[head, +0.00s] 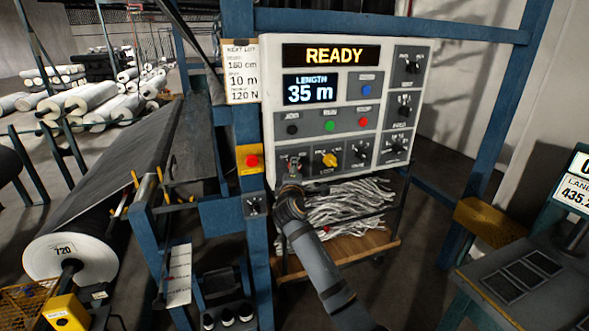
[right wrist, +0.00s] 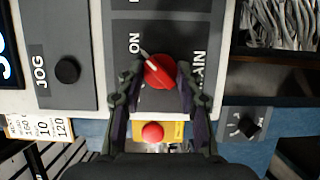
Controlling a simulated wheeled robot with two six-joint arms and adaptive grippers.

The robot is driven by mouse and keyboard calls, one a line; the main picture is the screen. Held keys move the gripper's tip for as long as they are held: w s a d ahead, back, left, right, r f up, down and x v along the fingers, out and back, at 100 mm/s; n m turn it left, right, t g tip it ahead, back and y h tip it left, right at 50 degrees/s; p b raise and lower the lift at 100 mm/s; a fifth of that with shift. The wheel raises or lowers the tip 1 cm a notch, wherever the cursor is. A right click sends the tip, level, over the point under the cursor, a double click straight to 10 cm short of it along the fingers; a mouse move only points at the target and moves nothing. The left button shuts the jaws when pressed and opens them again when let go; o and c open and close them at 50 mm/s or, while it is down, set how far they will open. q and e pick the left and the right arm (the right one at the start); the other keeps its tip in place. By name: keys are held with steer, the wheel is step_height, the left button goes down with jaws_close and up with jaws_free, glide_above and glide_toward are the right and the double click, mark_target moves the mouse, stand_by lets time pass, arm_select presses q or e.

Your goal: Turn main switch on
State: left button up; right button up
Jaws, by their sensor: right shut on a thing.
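The main switch is a red rotary knob (right wrist: 160,70) on a dark grey plate of the control panel (head: 437,60). In the right wrist view its white pointer line slants up and left, toward the "ON" lettering. My right gripper (right wrist: 165,82) has its fingers on both sides of the red knob and is shut on it. In the head view my right arm reaches up from below, and the gripper (head: 291,180) is at the panel's lower left, largely covering the knob. My left gripper is not in view.
A red button on a yellow box (head: 251,160) sits close left of my right gripper. A yellow selector knob (head: 329,160) is just right of it. The display (head: 334,55) reads READY. A cart with white strands (head: 345,205) stands below the panel.

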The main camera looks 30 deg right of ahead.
stand_by(0.5)
steer(key=o, duration=1.2)
steer(key=v, duration=1.2)
